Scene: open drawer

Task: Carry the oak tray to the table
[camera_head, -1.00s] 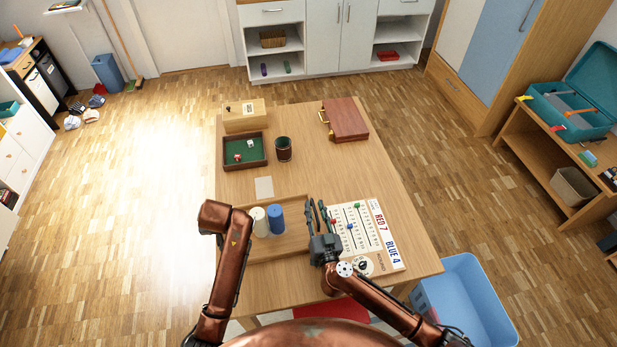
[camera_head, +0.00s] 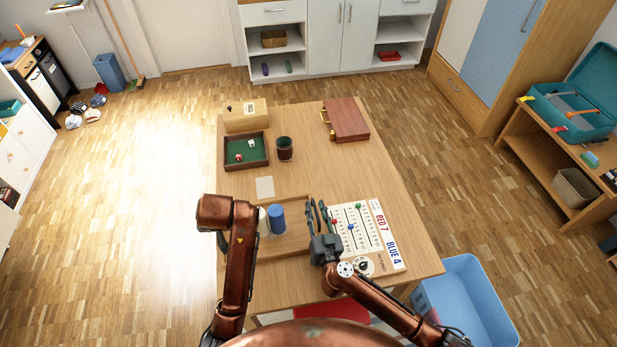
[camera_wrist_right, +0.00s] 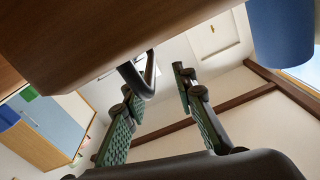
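The oak tray (camera_head: 290,240) lies on the wooden table (camera_head: 365,170) near its front. A blue cylinder (camera_head: 277,219) and a white cylinder (camera_head: 263,222) stand in it. My right gripper (camera_head: 318,207) is at the tray's right side. In the right wrist view its two fingers (camera_wrist_right: 160,105) are apart, with a dark curved handle (camera_wrist_right: 135,82) beside and partly between them; contact is unclear. The tray's brown underside or wall (camera_wrist_right: 90,40) and the blue cylinder (camera_wrist_right: 280,35) show there too. My left arm covers the tray's left part; my left gripper is almost wholly hidden behind it.
A scoreboard (camera_head: 366,235) lies close right of the right gripper. A green-lined dice tray (camera_head: 262,160), dark cup (camera_head: 284,149), wooden box (camera_head: 246,115), white card (camera_head: 264,187) and reddish case (camera_head: 346,119) are farther back. A blue bin (camera_head: 465,300) stands at the table's front right.

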